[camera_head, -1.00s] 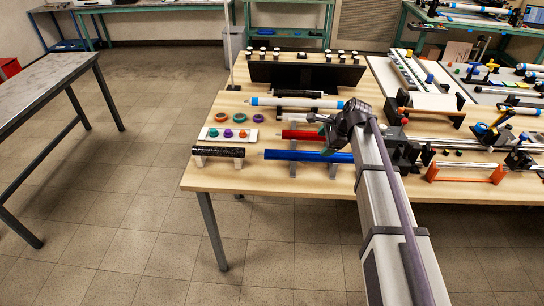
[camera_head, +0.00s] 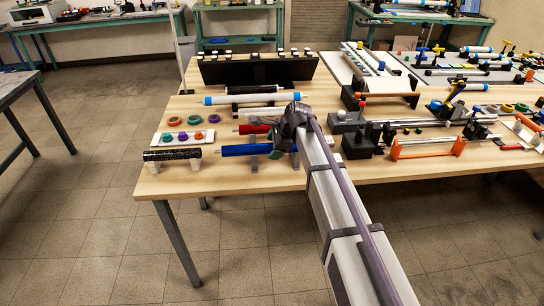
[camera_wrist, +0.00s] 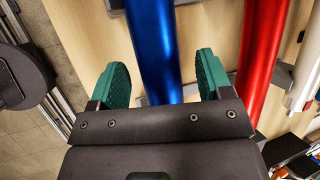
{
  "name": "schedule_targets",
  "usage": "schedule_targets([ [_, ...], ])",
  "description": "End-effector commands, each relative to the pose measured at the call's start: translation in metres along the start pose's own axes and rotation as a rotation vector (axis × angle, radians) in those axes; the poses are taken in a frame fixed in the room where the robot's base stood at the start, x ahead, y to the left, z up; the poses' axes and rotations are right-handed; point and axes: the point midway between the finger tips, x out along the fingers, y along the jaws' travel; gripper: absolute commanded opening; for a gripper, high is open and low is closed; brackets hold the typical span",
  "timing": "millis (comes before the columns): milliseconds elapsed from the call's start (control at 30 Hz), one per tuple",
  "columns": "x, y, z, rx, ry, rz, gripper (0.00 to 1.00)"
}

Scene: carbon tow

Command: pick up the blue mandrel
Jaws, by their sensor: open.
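The blue mandrel (camera_head: 245,149) lies level on grey supports near the front edge of the wooden table, in front of the red mandrel (camera_head: 254,129). My gripper (camera_head: 285,146) is above its right part and hides some of it. In the wrist view the blue mandrel (camera_wrist: 152,45) runs between the two green finger pads of my open gripper (camera_wrist: 160,82). Gaps show on both sides of it. The red mandrel (camera_wrist: 263,60) is just right of the right pad.
A black cylinder (camera_head: 172,155) on white blocks lies to the left. A white and blue roller (camera_head: 250,99) lies behind the red mandrel. A black box (camera_head: 347,122) and an orange-ended stand (camera_head: 428,148) are to the right.

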Motion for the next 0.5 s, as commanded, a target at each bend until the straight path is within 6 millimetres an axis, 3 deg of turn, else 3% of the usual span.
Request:
schedule_targets([
  [33,0.0134,0.0015,-0.0030,0.000,0.000,0.000,0.72],
  [267,0.0098,-0.0001,-0.0005,0.000,0.000,-0.001,0.71],
  [500,0.0097,0.0000,-0.0005,0.000,0.001,-0.001,0.48],
])
